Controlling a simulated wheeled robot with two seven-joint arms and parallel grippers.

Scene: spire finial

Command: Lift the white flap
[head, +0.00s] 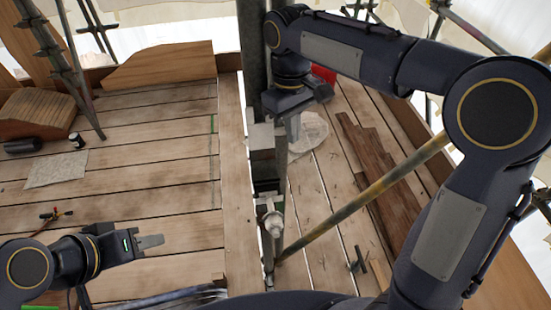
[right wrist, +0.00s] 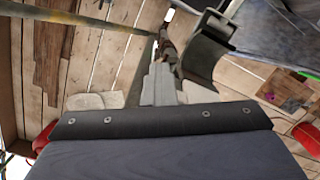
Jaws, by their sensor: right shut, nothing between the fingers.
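A whitish, rounded flat piece (head: 312,130) lies on the planks just right of the grey post in the head view; it may be the white flap, but I cannot be sure. My right gripper (head: 294,130) points down beside the post, in front of this piece's left part. In the right wrist view my right gripper (right wrist: 160,82) is shut and empty. Pale patches (right wrist: 86,101) show on both sides of its fingers there. I cannot tell whether the fingers touch the piece. My left gripper (head: 160,241) is low at the left, above the planks, apart from the piece; its jaw gap is unclear.
A tall grey post (head: 252,55) with a pale block (head: 261,137) stands close left of my right gripper. A slanted pole (head: 375,187) crosses the right side. Dark boards (head: 368,150) lie on the planks. Paper (head: 57,169) and a dark jar (head: 76,139) are at left.

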